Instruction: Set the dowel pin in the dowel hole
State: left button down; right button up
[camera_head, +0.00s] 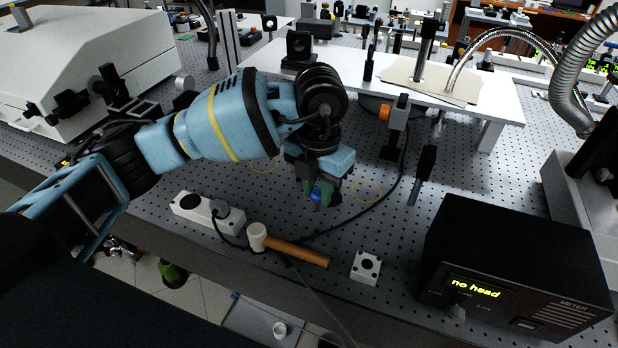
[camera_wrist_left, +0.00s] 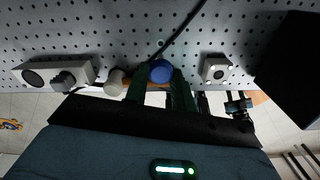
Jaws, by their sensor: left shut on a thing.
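My left gripper (camera_head: 323,196) is shut on the dowel pin, whose blue end (camera_head: 316,195) shows between the fingers. In the left wrist view the round blue end of the pin (camera_wrist_left: 161,71) sits between the dark green fingers, which hide the rest of it. The gripper is held over the perforated table, behind and left of a small white block (camera_head: 366,267) with a dark round hole in its top. The block also shows in the left wrist view (camera_wrist_left: 216,70), right of the pin and apart from it. My right gripper is not in view.
A mallet (camera_head: 295,251) with a white head lies left of the block. A white power strip (camera_head: 206,216) with a plug and dark cable is farther left. A black meter (camera_head: 518,265) reading "no head" stands right.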

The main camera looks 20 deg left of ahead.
aim_at(317, 203)
pick_arm(q)
jog(key=shift+s, duration=0.1)
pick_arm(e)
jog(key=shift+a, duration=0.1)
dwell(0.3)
